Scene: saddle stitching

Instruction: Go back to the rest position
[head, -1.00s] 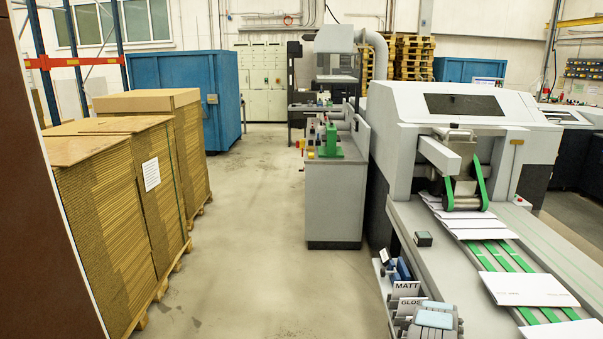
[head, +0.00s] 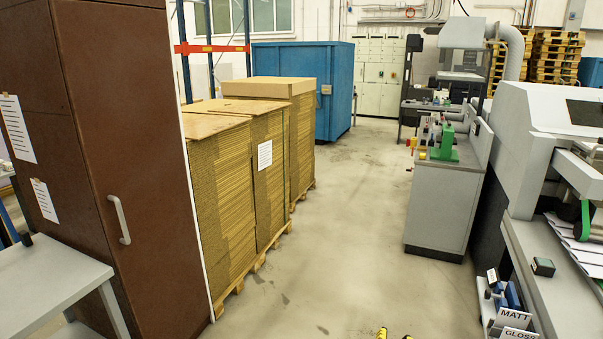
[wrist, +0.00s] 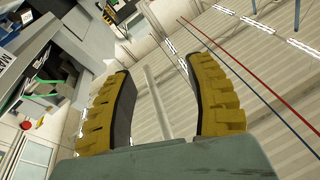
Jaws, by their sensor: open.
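My gripper (wrist: 165,105) fills the lower middle of the wrist view. Its two yellow ribbed fingers with dark inner pads stand wide apart and hold nothing. In the head view only small yellow tips of my gripper (head: 394,334) show at the bottom edge, above the bare floor. The rest of my arm is out of the head view.
A brown cabinet (head: 135,140) and a grey table (head: 45,285) stand at the left. Cardboard stacks (head: 222,205) on pallets line the aisle. A grey workbench (head: 440,208) and the stitching machine (head: 530,125) stand at the right. The floor (head: 340,240) between is clear.

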